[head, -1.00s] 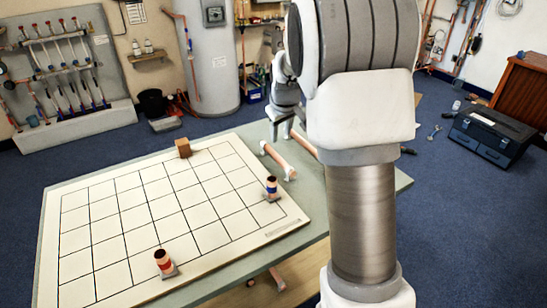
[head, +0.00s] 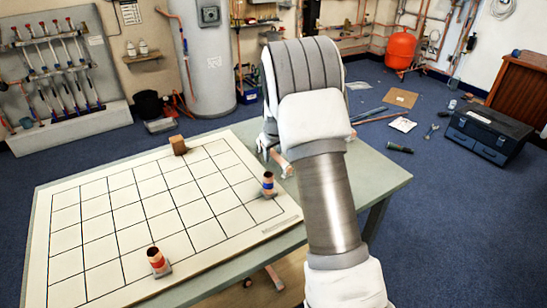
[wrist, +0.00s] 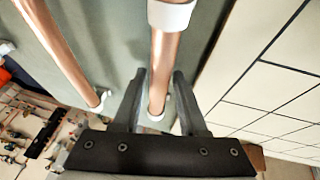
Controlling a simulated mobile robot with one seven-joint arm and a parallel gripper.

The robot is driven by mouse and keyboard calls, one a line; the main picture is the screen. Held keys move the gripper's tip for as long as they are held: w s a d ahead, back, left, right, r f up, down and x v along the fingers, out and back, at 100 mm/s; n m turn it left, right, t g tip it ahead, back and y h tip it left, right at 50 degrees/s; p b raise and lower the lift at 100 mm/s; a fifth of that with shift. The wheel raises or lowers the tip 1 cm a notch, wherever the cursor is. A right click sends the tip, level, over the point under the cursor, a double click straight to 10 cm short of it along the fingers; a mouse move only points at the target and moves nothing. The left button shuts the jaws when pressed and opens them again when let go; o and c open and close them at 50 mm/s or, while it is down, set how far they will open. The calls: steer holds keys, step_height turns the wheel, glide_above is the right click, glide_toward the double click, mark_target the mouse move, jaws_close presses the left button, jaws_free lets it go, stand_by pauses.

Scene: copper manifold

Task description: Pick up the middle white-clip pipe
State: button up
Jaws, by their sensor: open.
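In the wrist view my gripper (wrist: 159,74) is open, with one finger on each side of a copper pipe (wrist: 164,60). This pipe has a white clip (wrist: 171,15) at the top of the picture and a white end piece (wrist: 157,117) between the fingers. I see no clear contact. A second copper pipe (wrist: 62,52) with white ends lies to the left. In the head view a short stretch of pipe (head: 277,157) and a white clip (head: 287,170) show beside my gripper; my arm hides the rest. I cannot tell how many pipes there are.
A white gridded board (head: 130,215) covers the left of the table (head: 375,180). On it stand a red-banded copper piece (head: 156,261), a blue-banded one (head: 268,183) and a wooden block (head: 178,145). The table's right end looks clear.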

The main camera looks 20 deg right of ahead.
steer(key=shift+w+f, duration=0.1)
steer(key=shift+f, duration=0.05)
jaws_close()
stand_by(0.4)
